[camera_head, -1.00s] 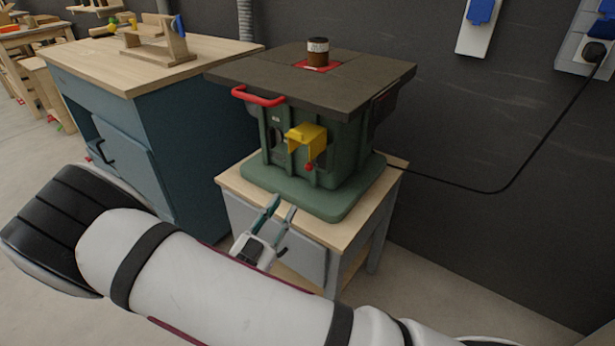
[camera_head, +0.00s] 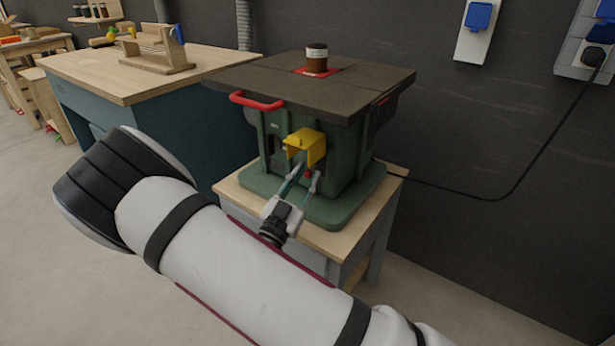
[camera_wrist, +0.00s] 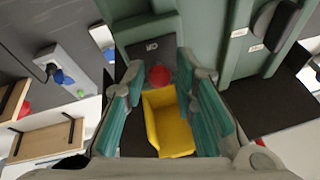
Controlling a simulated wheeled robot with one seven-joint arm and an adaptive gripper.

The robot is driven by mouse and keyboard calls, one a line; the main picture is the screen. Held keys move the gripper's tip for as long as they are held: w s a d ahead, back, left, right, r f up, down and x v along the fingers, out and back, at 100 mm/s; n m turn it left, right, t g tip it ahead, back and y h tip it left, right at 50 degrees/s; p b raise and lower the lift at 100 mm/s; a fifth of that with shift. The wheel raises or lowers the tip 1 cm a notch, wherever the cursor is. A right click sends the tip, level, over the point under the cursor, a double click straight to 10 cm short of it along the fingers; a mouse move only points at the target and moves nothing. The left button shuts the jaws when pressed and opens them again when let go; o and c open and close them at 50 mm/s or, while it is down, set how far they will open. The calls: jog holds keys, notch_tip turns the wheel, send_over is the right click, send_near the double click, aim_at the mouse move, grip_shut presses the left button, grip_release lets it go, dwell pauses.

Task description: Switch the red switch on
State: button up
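The red switch (camera_wrist: 159,75) is a small round red knob on the green machine (camera_head: 335,195), below a yellow cover (camera_head: 309,143). In the head view the knob (camera_head: 308,174) shows as a small red spot, partly hidden by my fingers. In the wrist view the yellow cover (camera_wrist: 168,122) lies between my fingers, with the knob just beyond it. My gripper (camera_head: 306,170) is open and empty in front of the machine, its fingertips close to the cover and the knob. In the wrist view my gripper (camera_wrist: 160,68) has a finger on each side of the knob; contact cannot be told.
A blue workbench (camera_head: 165,115) is at left. A black cable (camera_head: 500,190) runs to the wall.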

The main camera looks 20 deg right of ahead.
jog(key=shift+w+d+r, duration=0.2)
jog(key=shift+w+d, duration=0.15)
grip_shut()
